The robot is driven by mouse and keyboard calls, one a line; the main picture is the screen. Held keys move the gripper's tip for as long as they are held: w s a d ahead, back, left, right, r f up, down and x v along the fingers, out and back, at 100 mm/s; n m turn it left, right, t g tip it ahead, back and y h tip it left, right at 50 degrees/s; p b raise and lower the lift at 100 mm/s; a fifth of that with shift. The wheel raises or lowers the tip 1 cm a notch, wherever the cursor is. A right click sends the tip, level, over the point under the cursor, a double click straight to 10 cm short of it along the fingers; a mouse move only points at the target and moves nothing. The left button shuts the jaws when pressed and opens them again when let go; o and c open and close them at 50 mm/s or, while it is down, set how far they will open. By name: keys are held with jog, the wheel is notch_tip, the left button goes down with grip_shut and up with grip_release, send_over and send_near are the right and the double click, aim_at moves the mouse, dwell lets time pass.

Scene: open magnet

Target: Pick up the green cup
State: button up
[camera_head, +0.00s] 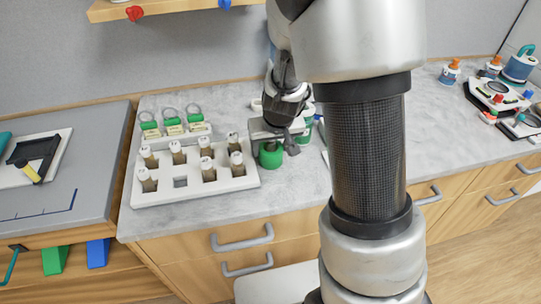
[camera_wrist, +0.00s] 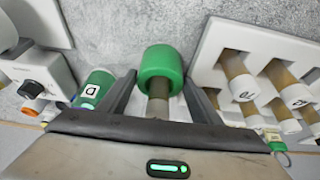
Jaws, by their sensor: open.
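The green cup (camera_head: 270,156) stands on the grey counter just right of the white vial rack, partly covered from above by my gripper (camera_head: 272,135). In the wrist view the green cup (camera_wrist: 160,64) is a round green piece with a narrower brownish part toward me. My gripper (camera_wrist: 160,95) is open there, with one dark finger on each side of the cup and a gap showing around the narrow part. I cannot tell whether either finger touches it.
The white rack (camera_head: 195,192) with several capped vials is close on the left. Green-based ringed items (camera_head: 172,128) stand behind it. In the wrist view a green container marked D (camera_wrist: 96,87) is close left. The counter's front edge is near.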

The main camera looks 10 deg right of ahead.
jog(key=shift+w+f, duration=0.25)
jog(key=shift+f, duration=0.4)
jog(key=c, duration=0.8)
